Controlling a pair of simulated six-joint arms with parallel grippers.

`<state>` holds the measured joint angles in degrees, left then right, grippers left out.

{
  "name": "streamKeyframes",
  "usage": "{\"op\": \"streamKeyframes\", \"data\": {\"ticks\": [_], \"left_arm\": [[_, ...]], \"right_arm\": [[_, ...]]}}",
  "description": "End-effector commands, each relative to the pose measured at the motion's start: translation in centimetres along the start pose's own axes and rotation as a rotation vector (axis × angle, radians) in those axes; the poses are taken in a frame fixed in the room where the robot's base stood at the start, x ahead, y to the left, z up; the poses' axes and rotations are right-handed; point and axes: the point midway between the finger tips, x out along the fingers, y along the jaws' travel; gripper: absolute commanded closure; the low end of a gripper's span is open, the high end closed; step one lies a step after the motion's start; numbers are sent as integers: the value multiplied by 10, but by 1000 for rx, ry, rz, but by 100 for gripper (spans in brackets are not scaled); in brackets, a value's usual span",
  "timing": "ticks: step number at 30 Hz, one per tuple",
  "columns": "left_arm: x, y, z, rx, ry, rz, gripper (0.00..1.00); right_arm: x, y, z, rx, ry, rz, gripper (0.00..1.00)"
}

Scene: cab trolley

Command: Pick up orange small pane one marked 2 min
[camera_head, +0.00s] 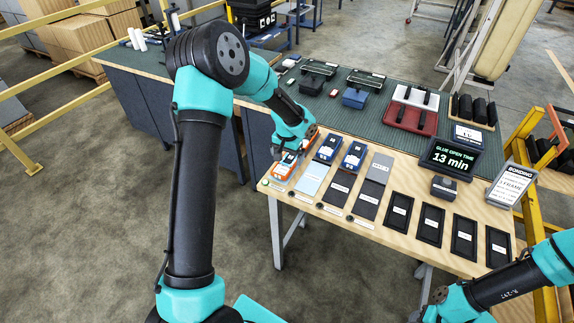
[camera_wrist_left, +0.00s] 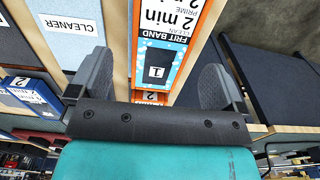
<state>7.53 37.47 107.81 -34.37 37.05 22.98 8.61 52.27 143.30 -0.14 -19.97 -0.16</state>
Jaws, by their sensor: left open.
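The orange small pane one (camera_head: 284,168) lies at the near left end of the wooden table strip. In the left wrist view this orange pane (camera_wrist_left: 178,40) shows "2 min" labels, "FRIT BAND" and a dark square marked 1. My left gripper (camera_head: 279,152) is over it from above; in the left wrist view its two open fingers (camera_wrist_left: 156,78) lie on either side of the pane with nothing gripped. A second orange pane (camera_head: 309,137), marked 2 in the left wrist view (camera_wrist_left: 150,97), lies just behind.
Two blue-edged panes (camera_head: 328,148) lie right of the orange ones, with grey and dark pads beside them. A light cleaner pad (camera_head: 311,178) lies close to the pane. A timer sign (camera_head: 450,158) reads 13 min. Several black trays (camera_head: 431,225) fill the right side.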

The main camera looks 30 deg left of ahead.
Motion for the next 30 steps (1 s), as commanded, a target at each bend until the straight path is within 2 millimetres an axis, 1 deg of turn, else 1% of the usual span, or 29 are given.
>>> {"op": "streamKeyframes", "data": {"ticks": [1,6,9,23,24,30], "left_arm": [[8,-1,2,-1,-5,1,4],[31,-1,2,0,-3,1,4],[37,-1,2,-1,-2,1,4],[38,-1,2,-1,-1,1,4],[38,-1,2,-1,-1,1,5],[38,-1,2,-1,-1,1,24]], "right_arm": [[0,0,0,0,0,0,57],[0,0,0,0,0,0,57],[0,0,0,0,0,0,57],[0,0,0,0,0,0,57],[0,0,0,0,0,0,57],[0,0,0,0,0,0,57]]}}
